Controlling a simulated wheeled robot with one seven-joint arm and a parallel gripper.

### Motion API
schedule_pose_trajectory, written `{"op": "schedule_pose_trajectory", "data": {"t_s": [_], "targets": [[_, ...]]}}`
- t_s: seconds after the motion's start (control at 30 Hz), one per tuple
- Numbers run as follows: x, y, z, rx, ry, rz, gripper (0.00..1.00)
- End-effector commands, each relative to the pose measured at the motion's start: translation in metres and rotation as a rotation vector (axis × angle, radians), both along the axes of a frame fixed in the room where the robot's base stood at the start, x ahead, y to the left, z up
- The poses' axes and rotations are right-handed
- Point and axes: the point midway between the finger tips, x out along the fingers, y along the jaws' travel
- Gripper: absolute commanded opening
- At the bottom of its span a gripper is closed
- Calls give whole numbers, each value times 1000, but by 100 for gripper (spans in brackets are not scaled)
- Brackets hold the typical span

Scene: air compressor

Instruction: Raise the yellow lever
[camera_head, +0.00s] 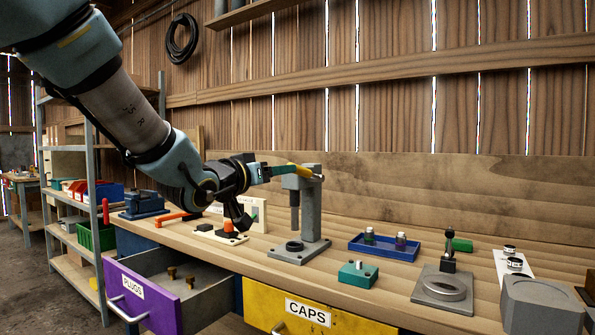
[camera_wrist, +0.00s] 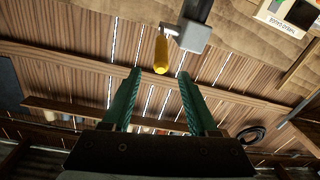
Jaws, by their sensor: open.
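My gripper (camera_head: 266,171) is at about the lever's height, to the left of the press. In the wrist view my gripper (camera_wrist: 159,76) has its two green fingers apart, with nothing clearly held. The lever's tip shows in line with the gap between the fingertips. I cannot tell whether they touch.
Below my gripper are a board with an orange-topped part (camera_head: 228,229) and a pale panel (camera_head: 258,215). A blue tray (camera_head: 385,247), a teal box (camera_head: 358,273) and a grey fixture (camera_head: 446,287) stand to the right. The purple PLUGS drawer (camera_head: 150,297) is open.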

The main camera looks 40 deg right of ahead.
Motion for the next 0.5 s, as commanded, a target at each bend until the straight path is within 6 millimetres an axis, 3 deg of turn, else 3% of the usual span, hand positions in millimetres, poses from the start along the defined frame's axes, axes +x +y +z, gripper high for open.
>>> {"op": "schedule_pose_trajectory", "data": {"t_s": [0.3, 0.5], "targets": [[18, -57, 1, 2, 4, 0, 59], [26, -79, 0, 2, 3, 2, 59]]}}
